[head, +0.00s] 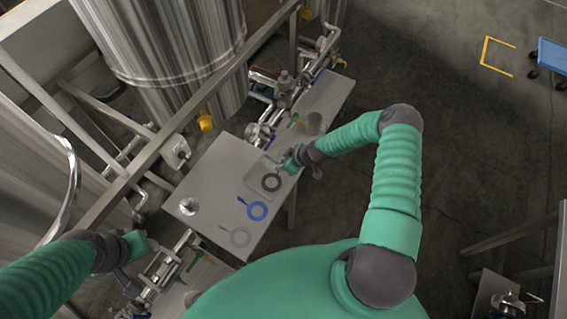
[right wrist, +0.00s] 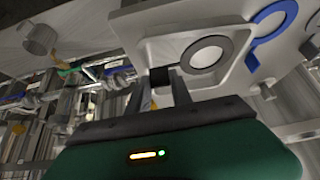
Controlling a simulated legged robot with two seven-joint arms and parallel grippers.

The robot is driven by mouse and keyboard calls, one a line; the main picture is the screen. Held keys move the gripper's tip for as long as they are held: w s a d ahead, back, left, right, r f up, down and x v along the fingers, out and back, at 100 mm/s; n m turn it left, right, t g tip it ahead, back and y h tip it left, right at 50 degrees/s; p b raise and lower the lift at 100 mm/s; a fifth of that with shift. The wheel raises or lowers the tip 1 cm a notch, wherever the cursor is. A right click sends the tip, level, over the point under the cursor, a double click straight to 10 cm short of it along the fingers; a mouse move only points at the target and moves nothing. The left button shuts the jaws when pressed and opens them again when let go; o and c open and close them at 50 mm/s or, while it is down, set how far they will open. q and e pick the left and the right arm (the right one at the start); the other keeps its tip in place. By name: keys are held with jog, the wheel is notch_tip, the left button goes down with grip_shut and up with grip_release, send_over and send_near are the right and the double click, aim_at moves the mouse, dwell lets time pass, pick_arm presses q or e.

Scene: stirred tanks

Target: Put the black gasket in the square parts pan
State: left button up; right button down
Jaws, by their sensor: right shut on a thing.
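The black gasket (head: 271,182), a dark ring, is over the square parts pan (head: 252,181) in the head view. My right gripper (head: 283,168) is just beyond the ring and shut on its tab. In the right wrist view the gasket ring (right wrist: 190,66) shows within the outline of the pan (right wrist: 235,29), and the gripper's fingers (right wrist: 168,88) have a black piece between them. I cannot tell whether the ring touches the pan floor. My left gripper (head: 133,266) is at the lower left, away from the gasket; its jaws are unclear.
A blue gasket (head: 257,210) and a pale grey gasket (head: 240,237) lie on the table (head: 205,180) nearer to me. A small metal cup (head: 188,206) stands at its left. Steel tanks (head: 170,50) and pipes border the far side.

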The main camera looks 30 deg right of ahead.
jog(key=shift+a+f+b, duration=0.3)
jog(key=shift+a+b, duration=0.1)
jog(key=shift+a, duration=0.05)
jog(key=c, duration=1.3)
grip_release()
jog(key=shift+c, duration=0.2)
jog(key=shift+o, duration=1)
jog(key=shift+d, duration=0.35)
